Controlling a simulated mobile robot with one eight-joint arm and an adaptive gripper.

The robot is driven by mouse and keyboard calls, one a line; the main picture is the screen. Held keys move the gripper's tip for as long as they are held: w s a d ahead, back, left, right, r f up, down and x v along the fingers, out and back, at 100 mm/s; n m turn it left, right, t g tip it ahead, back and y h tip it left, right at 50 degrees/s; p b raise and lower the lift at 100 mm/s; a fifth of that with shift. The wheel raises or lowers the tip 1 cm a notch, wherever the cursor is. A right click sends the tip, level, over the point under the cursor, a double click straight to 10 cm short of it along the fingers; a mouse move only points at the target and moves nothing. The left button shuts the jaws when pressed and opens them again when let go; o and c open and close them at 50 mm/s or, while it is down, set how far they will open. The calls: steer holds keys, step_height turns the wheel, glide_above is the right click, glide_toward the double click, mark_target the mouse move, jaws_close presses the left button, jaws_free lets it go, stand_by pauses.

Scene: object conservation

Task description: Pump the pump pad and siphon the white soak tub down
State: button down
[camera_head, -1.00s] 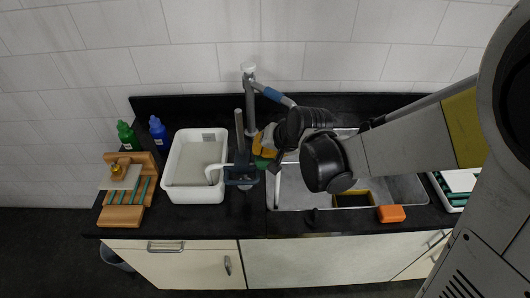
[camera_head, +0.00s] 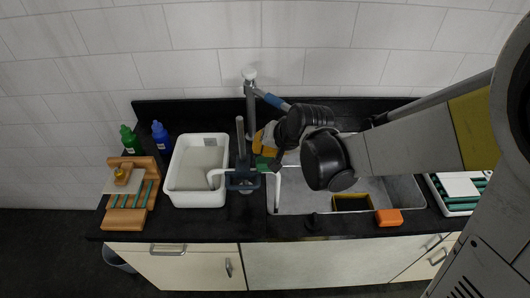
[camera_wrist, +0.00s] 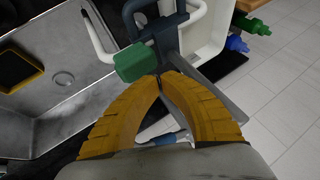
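The white soak tub (camera_head: 177,183) stands on the counter left of the sink, with a greyish surface inside it. A blue-grey pump frame (camera_head: 243,183) stands between tub and sink. A white tube (camera_head: 215,175) bends from it into the tub, and another white tube (camera_head: 277,187) hangs over the sink's left edge. The green pump pad (camera_head: 263,163) is on the frame's right side; it also shows in the wrist view (camera_wrist: 135,62). My gripper (camera_wrist: 160,77) has its yellow fingertips together, empty, right beside the pad. I cannot tell whether they touch it.
The sink (camera_head: 375,188) holds a yellow-rimmed dark box (camera_head: 352,203). A grey post (camera_head: 250,100) with a blue-handled arm stands behind the pump. An orange block (camera_head: 389,217) sits at the front edge. A wooden rack (camera_head: 130,195) and green and blue bottles (camera_head: 160,137) stand left.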

mark_target(263, 158)
steer(key=shift+r+p, duration=1.9)
steer(key=shift+r, duration=0.65)
steer(key=shift+d+f, duration=0.1)
steer(key=s+d+f+n+h+b, duration=0.1)
steer(key=s+d+f+h+b, duration=0.1)
steer(key=s+d+b, duration=0.5)
steer(key=s+d+f+n+t+h+b, duration=0.1)
steer(key=s+d+f+b, duration=0.3)
steer(key=s+d+b, duration=0.4)
steer(key=s+d+h, duration=0.1)
steer(key=s, duration=0.2)
steer(key=shift+s+f, duration=0.3)
steer(key=shift+d, duration=0.1)
stand_by(3.2)
